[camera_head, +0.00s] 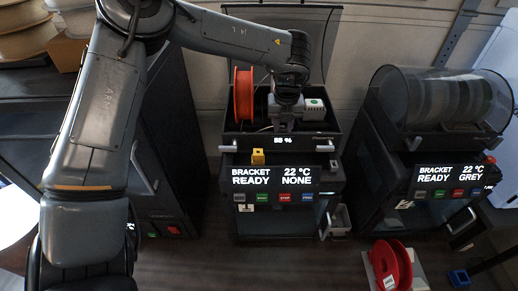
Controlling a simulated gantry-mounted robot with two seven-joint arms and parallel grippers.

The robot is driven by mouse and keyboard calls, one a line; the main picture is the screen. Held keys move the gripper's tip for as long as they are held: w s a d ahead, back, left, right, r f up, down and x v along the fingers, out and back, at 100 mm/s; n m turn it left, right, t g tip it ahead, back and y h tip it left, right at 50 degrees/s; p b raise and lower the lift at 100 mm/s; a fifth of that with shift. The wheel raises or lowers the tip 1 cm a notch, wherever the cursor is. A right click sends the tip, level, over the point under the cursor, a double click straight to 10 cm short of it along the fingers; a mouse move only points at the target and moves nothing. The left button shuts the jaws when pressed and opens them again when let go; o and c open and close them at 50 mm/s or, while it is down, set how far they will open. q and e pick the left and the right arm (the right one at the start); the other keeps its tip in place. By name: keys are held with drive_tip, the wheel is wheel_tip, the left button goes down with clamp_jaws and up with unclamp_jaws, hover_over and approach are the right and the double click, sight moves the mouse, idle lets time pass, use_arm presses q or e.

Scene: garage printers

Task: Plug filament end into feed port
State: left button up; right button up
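The middle printer (285,178) shows "BRACKET READY 22 °C NONE" on its screen. My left gripper (284,124) points down into this bay, just right of the spool. Its fingers are small and dark here, so I cannot tell whether they are open or shut, or on anything. A small yellow block (258,156) sits at the bay's front edge above the screen; I cannot tell whether it is the feed port. No filament end is discernible. My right gripper is out of view.
A second printer (452,183) at the right reads "READY 22 °C GREY" under a covered dark spool (440,98). A red spool (391,264) lies on a light base on the floor, with a blue box (459,278) to its right. A dark cabinet (178,150) stands left.

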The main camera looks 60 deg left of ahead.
use_arm(q)
drive_tip(key=o, duration=0.5)
drive_tip(key=shift+r, duration=0.1)
